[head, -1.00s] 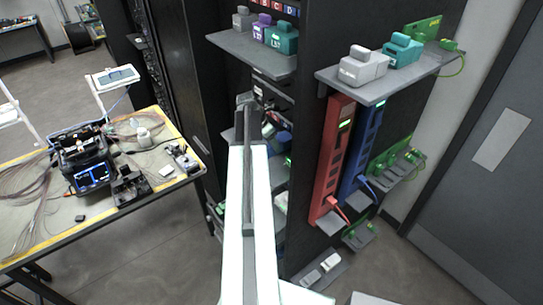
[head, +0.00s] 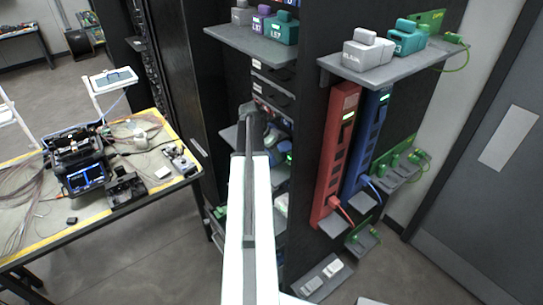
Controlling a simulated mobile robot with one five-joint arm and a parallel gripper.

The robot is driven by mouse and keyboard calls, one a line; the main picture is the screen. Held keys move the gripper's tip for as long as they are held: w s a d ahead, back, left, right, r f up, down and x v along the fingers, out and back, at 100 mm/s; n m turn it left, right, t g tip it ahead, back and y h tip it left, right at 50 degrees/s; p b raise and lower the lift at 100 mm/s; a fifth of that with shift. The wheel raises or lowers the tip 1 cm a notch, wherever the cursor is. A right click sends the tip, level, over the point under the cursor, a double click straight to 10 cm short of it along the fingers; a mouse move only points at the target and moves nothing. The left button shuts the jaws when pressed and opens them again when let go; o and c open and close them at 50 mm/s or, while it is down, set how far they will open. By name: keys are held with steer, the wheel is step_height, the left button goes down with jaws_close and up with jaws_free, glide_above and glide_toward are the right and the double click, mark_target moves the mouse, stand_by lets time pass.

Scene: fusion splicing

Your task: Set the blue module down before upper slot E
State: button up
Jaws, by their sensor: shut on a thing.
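My white and dark arm rises up the middle of the head view, with my gripper (head: 250,112) at its far end in front of the rack's middle opening. The gripper is shut on the blue module (head: 285,147), which shows as a small blue patch just right of the arm. The arm hides most of the module and the jaws' contact on it. Upper slot E cannot be made out. Only the lower edge of a label row shows at the top of the rack.
An upper shelf (head: 246,43) holds grey, purple and teal blocks. A right shelf (head: 385,72) holds white and teal blocks. Red (head: 338,150) and blue (head: 368,140) upright units hang below it. A workbench (head: 40,240) with a splicer stands left; open floor lies between.

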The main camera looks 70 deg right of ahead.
steer(key=shift+f, duration=0.2)
steer(key=o, duration=1.6)
steer(key=shift+r, duration=0.1)
steer(key=p+v, duration=0.7)
steer(key=v, duration=0.1)
steer(key=shift+s+d, duration=0.1)
